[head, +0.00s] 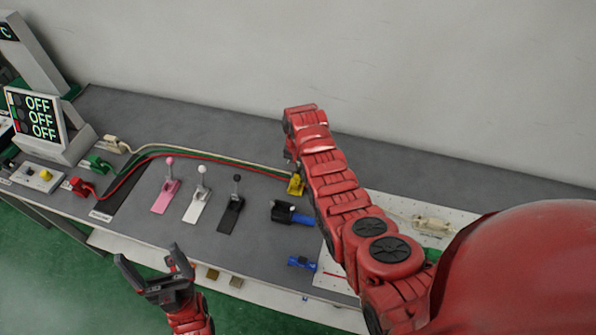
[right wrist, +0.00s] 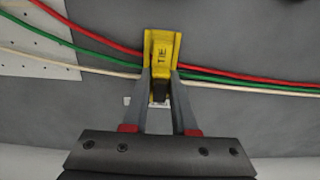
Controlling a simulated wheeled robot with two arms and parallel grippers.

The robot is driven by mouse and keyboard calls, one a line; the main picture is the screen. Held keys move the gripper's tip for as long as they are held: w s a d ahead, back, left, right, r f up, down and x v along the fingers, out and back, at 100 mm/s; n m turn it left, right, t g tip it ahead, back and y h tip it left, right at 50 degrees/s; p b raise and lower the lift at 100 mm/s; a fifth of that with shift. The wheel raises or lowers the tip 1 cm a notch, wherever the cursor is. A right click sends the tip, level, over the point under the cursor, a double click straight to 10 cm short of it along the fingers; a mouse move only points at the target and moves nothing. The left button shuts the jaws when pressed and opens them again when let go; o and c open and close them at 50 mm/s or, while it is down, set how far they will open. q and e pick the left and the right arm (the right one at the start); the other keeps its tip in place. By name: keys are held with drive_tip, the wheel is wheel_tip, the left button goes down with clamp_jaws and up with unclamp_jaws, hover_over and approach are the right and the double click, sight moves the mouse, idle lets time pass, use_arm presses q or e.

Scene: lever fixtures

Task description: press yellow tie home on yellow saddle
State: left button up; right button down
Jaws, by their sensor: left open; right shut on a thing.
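The yellow saddle (head: 296,186) stands on the grey bench below the end of my right arm. In the right wrist view a yellow piece marked TIE (right wrist: 162,52) stands upright in the picture, with a dark part (right wrist: 159,91) below it. I cannot tell where the tie ends and the saddle begins. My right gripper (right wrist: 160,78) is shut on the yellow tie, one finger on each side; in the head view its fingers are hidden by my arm. My left gripper (head: 150,264) is open and empty in front of the bench.
Red (right wrist: 90,36), green (right wrist: 70,50) and white (right wrist: 60,62) cables run to the yellow piece and out the other side. Pink (head: 166,190), white (head: 199,196) and black (head: 233,206) levers stand to the left. A blue-handled clamp (head: 290,214) lies nearby. A white perforated board is at right.

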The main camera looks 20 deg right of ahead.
drive_tip(key=shift+f, duration=0.1)
idle(0.3)
drive_tip(key=shift+f+b, duration=0.45)
drive_tip(key=shift+f, duration=0.1)
drive_tip(key=shift+c, duration=0.7)
unclamp_jaws()
drive_tip(key=shift+r, duration=0.1)
drive_tip(key=shift+r+p, duration=0.6)
drive_tip(key=shift+r, duration=0.6)
drive_tip(key=shift+r+p, duration=0.65)
drive_tip(key=shift+r, duration=1.6)
